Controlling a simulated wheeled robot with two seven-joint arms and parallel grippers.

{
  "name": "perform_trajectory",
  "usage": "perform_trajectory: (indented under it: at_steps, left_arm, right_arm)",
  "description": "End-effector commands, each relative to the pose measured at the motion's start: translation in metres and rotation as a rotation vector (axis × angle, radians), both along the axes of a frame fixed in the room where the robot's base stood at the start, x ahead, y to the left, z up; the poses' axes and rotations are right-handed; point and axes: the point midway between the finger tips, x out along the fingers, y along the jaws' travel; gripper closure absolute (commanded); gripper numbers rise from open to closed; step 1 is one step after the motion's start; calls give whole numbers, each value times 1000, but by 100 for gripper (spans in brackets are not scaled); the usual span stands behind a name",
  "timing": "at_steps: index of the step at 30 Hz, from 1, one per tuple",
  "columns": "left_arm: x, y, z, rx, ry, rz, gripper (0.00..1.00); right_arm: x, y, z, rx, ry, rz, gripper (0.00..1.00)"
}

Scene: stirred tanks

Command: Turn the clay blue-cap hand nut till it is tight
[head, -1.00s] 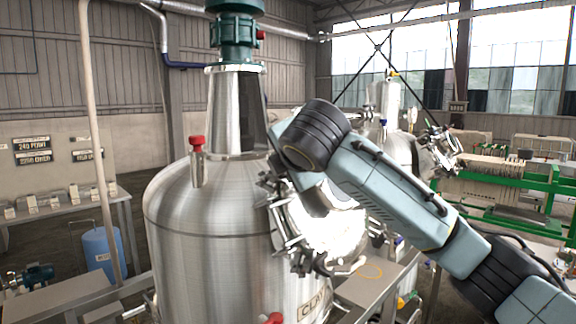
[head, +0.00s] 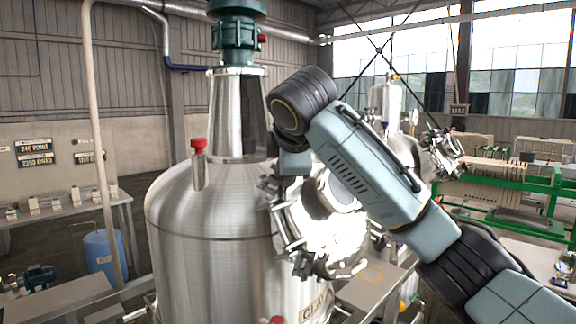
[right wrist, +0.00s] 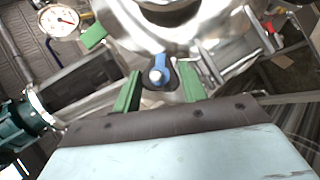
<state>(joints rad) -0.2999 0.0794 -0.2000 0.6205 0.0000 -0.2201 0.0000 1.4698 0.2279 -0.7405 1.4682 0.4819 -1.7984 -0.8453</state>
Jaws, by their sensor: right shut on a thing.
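The clay tank (head: 215,245) is a large brushed-steel vessel with a partly cut-off "CLAY" label at its lower right. Its round manway cover (head: 335,225) faces right, with several hand nuts and clamps around the rim. In the right wrist view the blue-cap hand nut (right wrist: 159,68) is a dark wing piece with a blue cap and a pale round end. My right gripper (right wrist: 160,86) has its green fingers on either side of this nut, shut on it. In the head view my right arm hides the nut and the fingers. My left gripper is out of view.
A red-capped nozzle (head: 199,160) and a green motor drive (head: 236,45) stand on top of the tank. A second steel vessel (head: 384,105) stands behind my arm. Green-framed equipment (head: 500,195) is at the right. A pressure gauge (right wrist: 58,20) shows in the right wrist view.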

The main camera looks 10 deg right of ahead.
Motion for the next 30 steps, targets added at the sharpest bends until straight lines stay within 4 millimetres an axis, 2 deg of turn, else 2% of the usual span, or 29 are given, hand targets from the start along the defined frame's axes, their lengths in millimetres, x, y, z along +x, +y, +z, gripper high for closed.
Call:
perform_trajectory:
  at_steps: [10, 11, 15, 25, 30]
  left_arm:
    - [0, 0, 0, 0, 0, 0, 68]
    - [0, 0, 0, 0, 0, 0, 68]
    - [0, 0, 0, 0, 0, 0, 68]
    - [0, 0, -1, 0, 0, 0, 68]
    - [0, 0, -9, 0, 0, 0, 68]
  right_arm:
    - [0, 0, 0, 1, 1, -1, 81]
    - [0, 0, 0, 1, 1, -1, 54]
    - [0, 0, 0, 0, 1, 0, 36]
    - [-2, 0, 2, 1, -1, 1, 36]
    - [-18, 2, 14, 1, -5, 2, 36]
